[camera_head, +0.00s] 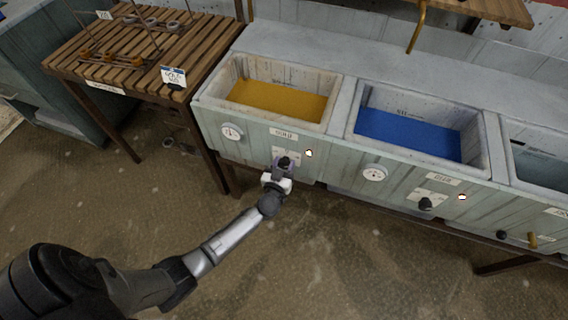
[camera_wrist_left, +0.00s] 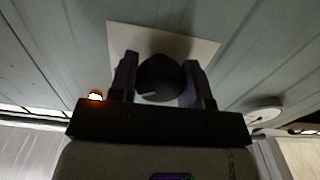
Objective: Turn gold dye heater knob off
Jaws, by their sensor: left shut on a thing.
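The gold dye vat (camera_head: 228,88) holds yellow-gold liquid and sits at the left end of the vat row. Its black heater knob (camera_head: 284,161) is on the front panel, on a pale plate. My left gripper (camera_head: 279,172) is at this knob. In the left wrist view, the fingers of my left gripper (camera_wrist_left: 160,82) are on both sides of the dark round knob (camera_wrist_left: 160,75), shut on it. A small lamp (camera_head: 309,153) right of the knob glows; it also glows in the left wrist view (camera_wrist_left: 96,97). My right gripper is not in view.
A dial gauge (camera_head: 231,132) is left of the knob. The blue vat (camera_head: 352,118) to the right has its own gauge (camera_head: 374,173), black knob (camera_head: 425,204) and lit lamp (camera_head: 462,197). A slatted wooden table (camera_head: 130,45) stands at the left. The floor in front is clear.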

